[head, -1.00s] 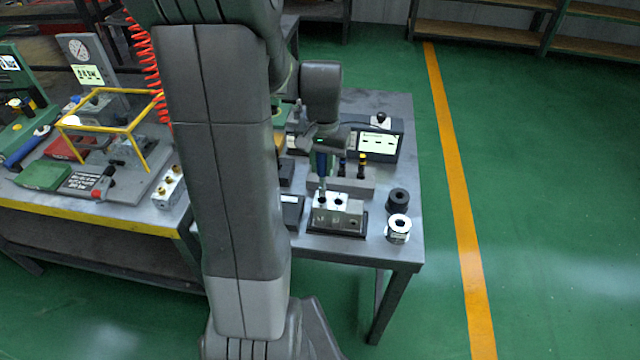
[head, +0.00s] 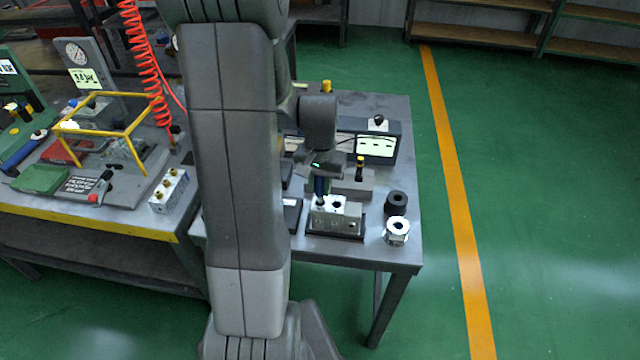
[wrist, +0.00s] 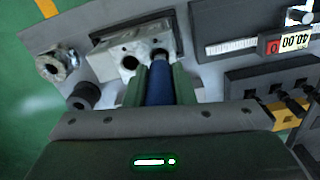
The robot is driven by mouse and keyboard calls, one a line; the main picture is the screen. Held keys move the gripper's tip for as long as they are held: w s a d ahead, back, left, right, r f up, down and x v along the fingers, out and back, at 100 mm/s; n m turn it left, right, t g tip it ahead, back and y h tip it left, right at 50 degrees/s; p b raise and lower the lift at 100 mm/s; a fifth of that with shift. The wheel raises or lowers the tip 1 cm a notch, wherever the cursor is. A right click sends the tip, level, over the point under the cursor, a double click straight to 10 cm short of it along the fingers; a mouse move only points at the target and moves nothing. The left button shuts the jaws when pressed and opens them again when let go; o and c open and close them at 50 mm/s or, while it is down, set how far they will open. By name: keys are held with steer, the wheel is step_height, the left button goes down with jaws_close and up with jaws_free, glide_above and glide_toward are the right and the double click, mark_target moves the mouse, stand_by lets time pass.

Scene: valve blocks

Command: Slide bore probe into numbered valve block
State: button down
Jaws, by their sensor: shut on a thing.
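The pale metal valve block (head: 348,221) stands on a dark base at the table's front; its top also shows in the wrist view (wrist: 108,58). My gripper (wrist: 158,75) is shut on the blue handle of the bore probe (wrist: 159,88), just above the block. In the head view the probe (head: 320,187) looks upright over the block's left hole. Its metal lower end meets the block at this hole; how deep it sits is hidden. The other hole beside it is open and dark. I cannot read a number on the block.
A black ring (head: 397,201) and a silver ring (head: 397,230) stand right of the block. Behind it are a grey holder with a black-and-yellow tool (head: 360,167) and a display unit (head: 378,146). The floor right of the table is clear.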

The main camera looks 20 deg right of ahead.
steer(key=shift+f, duration=0.35)
steer(key=shift+r, duration=0.1)
steer(key=c, duration=1.2)
jaws_free()
steer(key=shift+r+p, duration=0.45)
steer(key=shift+r, duration=0.2)
step_height(320, 180, up, 12)
steer(key=shift+f+b, duration=0.1)
steer(key=shift+b, duration=0.25)
step_height(320, 180, down, 13)
steer(key=shift+f+b, duration=0.2)
steer(key=shift+b, duration=0.15)
steer(key=shift+r+p, duration=0.35)
steer(key=shift+r, duration=0.05)
